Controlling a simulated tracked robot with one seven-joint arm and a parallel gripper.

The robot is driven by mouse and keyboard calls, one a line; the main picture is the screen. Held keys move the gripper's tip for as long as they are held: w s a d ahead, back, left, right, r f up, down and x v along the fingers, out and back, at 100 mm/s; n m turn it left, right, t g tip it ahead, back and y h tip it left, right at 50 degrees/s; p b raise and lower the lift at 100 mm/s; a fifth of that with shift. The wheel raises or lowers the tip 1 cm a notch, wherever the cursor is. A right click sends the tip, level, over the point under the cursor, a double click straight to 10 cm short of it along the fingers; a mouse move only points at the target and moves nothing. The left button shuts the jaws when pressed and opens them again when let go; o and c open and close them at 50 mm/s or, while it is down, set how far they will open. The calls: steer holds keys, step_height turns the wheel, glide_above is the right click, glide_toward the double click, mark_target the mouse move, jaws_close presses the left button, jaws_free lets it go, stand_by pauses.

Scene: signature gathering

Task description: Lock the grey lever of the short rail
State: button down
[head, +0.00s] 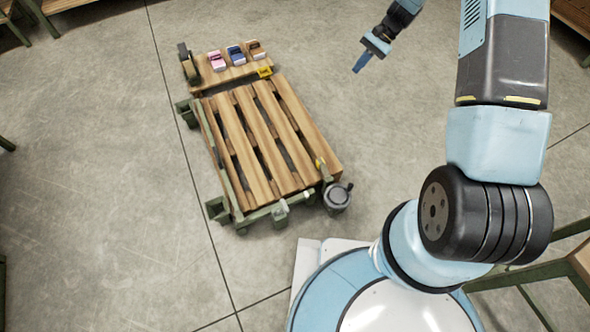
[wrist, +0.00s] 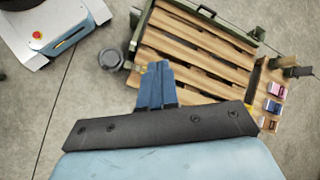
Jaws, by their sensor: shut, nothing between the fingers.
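A wooden slatted pallet (head: 262,135) lies in a green frame on the floor, and it also shows in the wrist view (wrist: 190,45). A short green rail (head: 262,212) runs along its near end, with green blocks on it. A grey lever cannot be made out clearly on this rail. My gripper (head: 358,69) is shut and empty, to the right of the pallet's far end and apart from it. In the wrist view its blue fingers (wrist: 156,85) are together and cover part of the pallet's edge.
A round grey object (head: 337,197) stands at the pallet's near right corner. A wooden board (head: 240,72) at the far end holds pink, blue and brown items. A yellow piece (head: 265,72) sits beside it.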

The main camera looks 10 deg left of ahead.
steer(key=s+a+f+m+g+y, duration=0.15)
steer(key=s+f, duration=0.25)
steer(key=f, duration=0.9)
steer(key=s+a+f+m+y, duration=0.15)
steer(key=s+f, duration=0.25)
steer(key=f, duration=0.9)
steer(key=s+a+f+m+g+y, duration=0.15)
steer(key=s+f, duration=0.25)
steer(key=f, duration=0.9)
steer(key=s+a+f+m, duration=0.1)
steer(key=s+f+m, duration=0.1)
steer(key=s+f, duration=0.9)
steer(key=shift+s+a+f+y, duration=0.4)
steer(key=shift+f+y, duration=0.05)
steer(key=shift+f, duration=0.05)
